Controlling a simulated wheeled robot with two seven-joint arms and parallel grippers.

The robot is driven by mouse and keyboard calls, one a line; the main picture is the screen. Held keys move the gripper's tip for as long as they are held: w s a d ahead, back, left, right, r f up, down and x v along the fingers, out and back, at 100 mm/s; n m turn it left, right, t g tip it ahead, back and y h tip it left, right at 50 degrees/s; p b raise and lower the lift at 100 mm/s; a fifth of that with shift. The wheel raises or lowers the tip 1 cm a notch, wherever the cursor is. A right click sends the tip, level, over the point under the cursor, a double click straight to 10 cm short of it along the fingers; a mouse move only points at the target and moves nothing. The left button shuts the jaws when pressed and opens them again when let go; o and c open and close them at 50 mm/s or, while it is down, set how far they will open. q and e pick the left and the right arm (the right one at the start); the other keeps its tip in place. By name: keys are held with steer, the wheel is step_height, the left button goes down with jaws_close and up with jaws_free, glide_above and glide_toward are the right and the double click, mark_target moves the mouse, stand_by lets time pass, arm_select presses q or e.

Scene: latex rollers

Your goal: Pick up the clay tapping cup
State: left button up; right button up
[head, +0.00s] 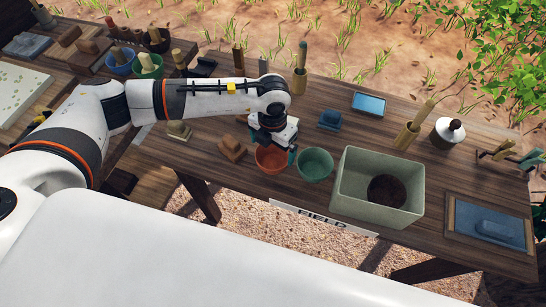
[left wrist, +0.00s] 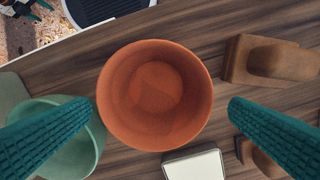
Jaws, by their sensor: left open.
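The clay tapping cup is an orange-brown round cup (head: 271,161), upright on the wooden table. In the left wrist view the cup (left wrist: 155,95) faces me from above, mouth up and empty. My left gripper (head: 272,148) is over the cup, pointing down. In the left wrist view its two teal fingers (left wrist: 160,108) are spread wide, one on each side of the cup, with nothing held. The gripper hides part of the cup's far side in the head view. My right gripper is not in view.
A green cup (head: 315,164) stands close to the right of the clay cup, partly under the left finger in the wrist view. Brown blocks (head: 232,148) lie to the left. A large pale green bin (head: 348,190) stands further right. A lidded white jar (head: 447,134) is beyond.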

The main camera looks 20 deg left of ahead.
mark_target(273, 164)
arm_select(q)
steer(key=f, duration=0.1)
steer(key=f+p, duration=0.1)
steer(key=f, duration=0.3)
steer(key=shift+s+d+p, duration=0.15)
steer(key=shift+s+p, duration=0.1)
steer(key=shift+p, duration=0.15)
steer(key=shift+f, duration=0.25)
steer(key=c, duration=0.9)
